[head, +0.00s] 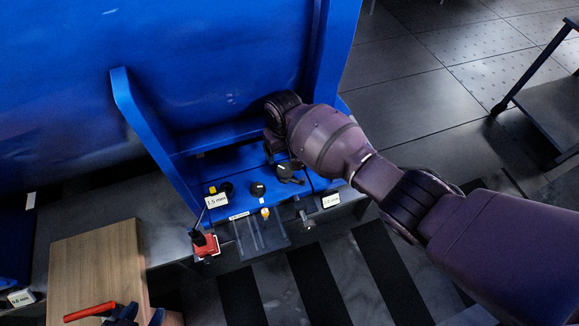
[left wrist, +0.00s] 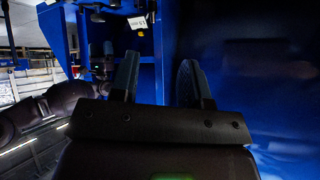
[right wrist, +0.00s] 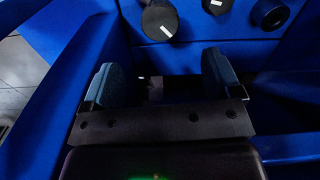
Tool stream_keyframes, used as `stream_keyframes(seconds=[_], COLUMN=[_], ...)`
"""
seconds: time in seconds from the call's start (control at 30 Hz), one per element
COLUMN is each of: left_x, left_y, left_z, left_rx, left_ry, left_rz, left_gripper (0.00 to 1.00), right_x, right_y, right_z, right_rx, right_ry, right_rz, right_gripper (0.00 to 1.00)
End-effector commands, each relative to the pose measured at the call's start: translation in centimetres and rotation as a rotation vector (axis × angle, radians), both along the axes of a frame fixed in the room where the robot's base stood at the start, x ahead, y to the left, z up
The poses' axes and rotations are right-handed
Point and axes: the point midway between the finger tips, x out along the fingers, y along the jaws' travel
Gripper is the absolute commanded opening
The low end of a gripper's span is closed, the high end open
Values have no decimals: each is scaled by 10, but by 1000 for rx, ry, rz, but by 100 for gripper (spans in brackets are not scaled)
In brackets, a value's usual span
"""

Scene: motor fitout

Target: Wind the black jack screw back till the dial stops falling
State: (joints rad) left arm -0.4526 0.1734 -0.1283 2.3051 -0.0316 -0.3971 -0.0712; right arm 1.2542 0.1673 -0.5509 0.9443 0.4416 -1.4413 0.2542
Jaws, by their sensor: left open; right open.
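Black round knobs are on the blue motor foot; the middle one (head: 257,188) stands beside a black lever-like part (head: 290,173). I cannot tell which is the jack screw. In the right wrist view a black knob (right wrist: 160,20) with a white mark is beyond the fingertips. My right gripper (right wrist: 160,85) is open and empty, apart from the knobs; in the head view its wrist mostly hides it. No dial reading is legible.
A "1.5 mm" label (head: 216,200) and another label (head: 331,200) are at the foot's front. A red block (head: 206,246) sits at the bench edge. A wooden board (head: 95,262) and red-handled tool (head: 90,312) are at lower left. A cart (head: 545,100) stands right.

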Motion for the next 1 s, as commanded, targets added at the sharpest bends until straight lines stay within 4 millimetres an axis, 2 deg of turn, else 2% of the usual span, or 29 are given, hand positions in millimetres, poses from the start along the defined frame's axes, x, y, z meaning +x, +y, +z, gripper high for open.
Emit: stream_keyframes(seconds=[0.03,0.2,0.43,0.67,1.0], left_x=[-3,0,12,12,13], left_y=[0,-3,-8,-5,-5], left_z=[-6,-8,-4,-3,-2], left_rx=[3,18,21,6,1], left_ry=[12,3,-51,-90,-99], left_rz=[-4,-28,-51,-37,-34], left_gripper=[42,42,42,42,42], right_x=[-4,-5,-5,-3,-1], right_y=[0,-1,-1,-1,-1], right_z=[-17,-50,-83,-96,-95], right_rx=[-1,-1,-2,-1,0], right_ry=[12,16,13,7,2], right_rz=[0,1,2,3,2], right_gripper=[84,84,84,84,84])
